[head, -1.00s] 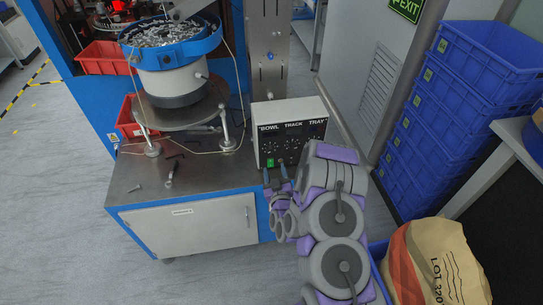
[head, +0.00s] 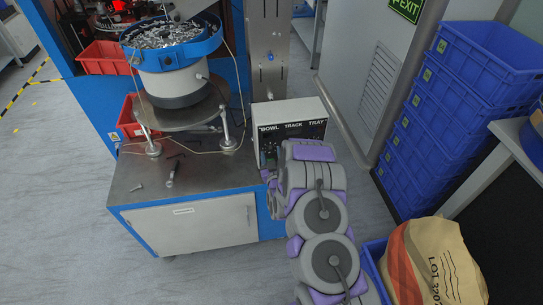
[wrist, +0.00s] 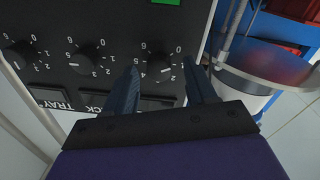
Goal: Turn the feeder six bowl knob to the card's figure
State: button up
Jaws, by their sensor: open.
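The feeder control box (head: 300,113) stands on the bench, with BOWL, TRACK and TRAY lettered along its top. In the wrist view its black panel appears turned over, with three round knobs. The right-hand one, the bowl knob (wrist: 160,67), lies between the fingertips of my gripper (wrist: 165,68). My gripper is open; I cannot tell whether either finger touches the knob. A pale pointer mark shows on the knob, but its exact figure is unclear. The track knob (wrist: 87,58) and tray knob (wrist: 22,54) are to the left. My arm hides much of the panel in the head view. No card is readable.
The blue-rimmed bowl feeder (head: 172,55) full of metal parts stands left of the box. Stacked blue crates (head: 425,130) and a paper sack (head: 432,265) are on the right.

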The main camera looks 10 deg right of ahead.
grip_shut()
jog(key=m, duration=0.5)
dwell(0.5)
grip_release()
dwell(0.5)
